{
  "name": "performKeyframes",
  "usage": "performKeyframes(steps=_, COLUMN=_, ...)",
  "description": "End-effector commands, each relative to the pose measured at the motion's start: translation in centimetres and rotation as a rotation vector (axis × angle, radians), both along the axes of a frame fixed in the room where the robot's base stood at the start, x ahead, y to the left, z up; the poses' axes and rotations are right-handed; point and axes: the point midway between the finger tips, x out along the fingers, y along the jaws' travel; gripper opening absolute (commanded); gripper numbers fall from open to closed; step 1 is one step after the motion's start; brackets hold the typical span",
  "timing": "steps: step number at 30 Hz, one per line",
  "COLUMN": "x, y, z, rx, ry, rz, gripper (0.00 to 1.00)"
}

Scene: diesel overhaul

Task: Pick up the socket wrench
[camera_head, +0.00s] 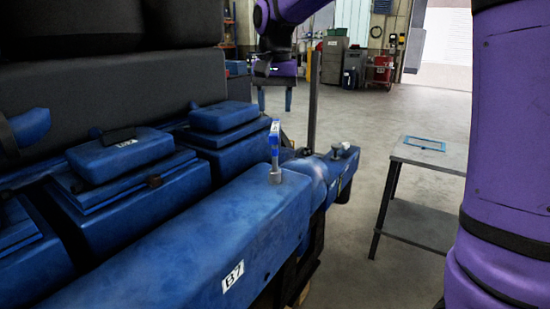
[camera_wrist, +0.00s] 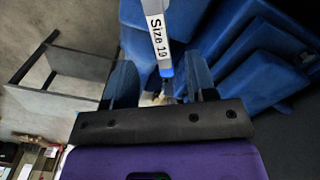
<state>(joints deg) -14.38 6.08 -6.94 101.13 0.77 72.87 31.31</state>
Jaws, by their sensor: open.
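The socket wrench (camera_head: 275,145) stands upright on the blue engine's ledge, with a grey round base and a blue and white upper part.
The blue engine (camera_head: 180,250), marked "B7", fills the left, with raised covers (camera_head: 122,153) beside the ledge. A grey table (camera_head: 450,160) with a blue square frame (camera_head: 425,143) stands right. Floor between is clear.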

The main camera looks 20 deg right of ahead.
Motion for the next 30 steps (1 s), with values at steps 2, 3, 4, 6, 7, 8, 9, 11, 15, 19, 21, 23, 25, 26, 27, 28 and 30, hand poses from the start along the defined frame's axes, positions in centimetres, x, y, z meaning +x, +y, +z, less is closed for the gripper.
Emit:
performKeyframes(steps=2, x=0.0, y=0.0, z=-1.2, rx=0.000, ry=0.002, rz=0.001, gripper=0.51)
performKeyframes(steps=3, x=0.0, y=0.0, z=-1.6, rx=0.000, ry=0.002, rz=0.001, gripper=0.51)
performKeyframes(steps=4, x=0.0, y=0.0, z=-1.9, rx=0.000, ry=0.002, rz=0.001, gripper=0.51)
performKeyframes(steps=6, x=0.0, y=0.0, z=-2.4, rx=0.000, ry=0.001, rz=0.001, gripper=0.51)
performKeyframes(steps=7, x=0.0, y=0.0, z=-2.6, rx=0.000, ry=0.001, rz=0.001, gripper=0.51)
performKeyframes(steps=8, x=-0.1, y=0.0, z=-2.7, rx=0.000, ry=0.001, rz=0.001, gripper=0.51)
performKeyframes(steps=9, x=-0.1, y=0.0, z=-2.9, rx=-0.001, ry=0.001, rz=0.001, gripper=0.51)
performKeyframes(steps=11, x=-0.1, y=0.1, z=-3.4, rx=-0.001, ry=0.001, rz=0.002, gripper=0.51)
performKeyframes(steps=15, x=-0.2, y=0.1, z=-5.4, rx=0.000, ry=0.002, rz=0.002, gripper=0.51)
performKeyframes(steps=19, x=-0.2, y=0.1, z=-7.0, rx=-0.001, ry=0.001, rz=0.001, gripper=0.51)
performKeyframes(steps=21, x=-0.2, y=0.1, z=-7.5, rx=-0.001, ry=0.000, rz=0.001, gripper=0.51)
performKeyframes(steps=23, x=-0.2, y=0.1, z=-7.8, rx=-0.001, ry=0.000, rz=0.001, gripper=0.51)
performKeyframes(steps=25, x=-0.2, y=0.1, z=-7.9, rx=0.000, ry=0.000, rz=0.001, gripper=0.51)
performKeyframes(steps=26, x=-0.2, y=0.1, z=-7.9, rx=0.000, ry=0.000, rz=0.001, gripper=0.51)
performKeyframes(steps=27, x=-0.2, y=0.1, z=-7.9, rx=0.000, ry=0.000, rz=0.001, gripper=0.51)
performKeyframes(steps=28, x=-0.2, y=0.1, z=-7.9, rx=0.000, ry=0.000, rz=0.001, gripper=0.51)
performKeyframes(steps=30, x=-0.2, y=0.1, z=-7.9, rx=0.000, ry=0.000, rz=0.001, gripper=0.49)
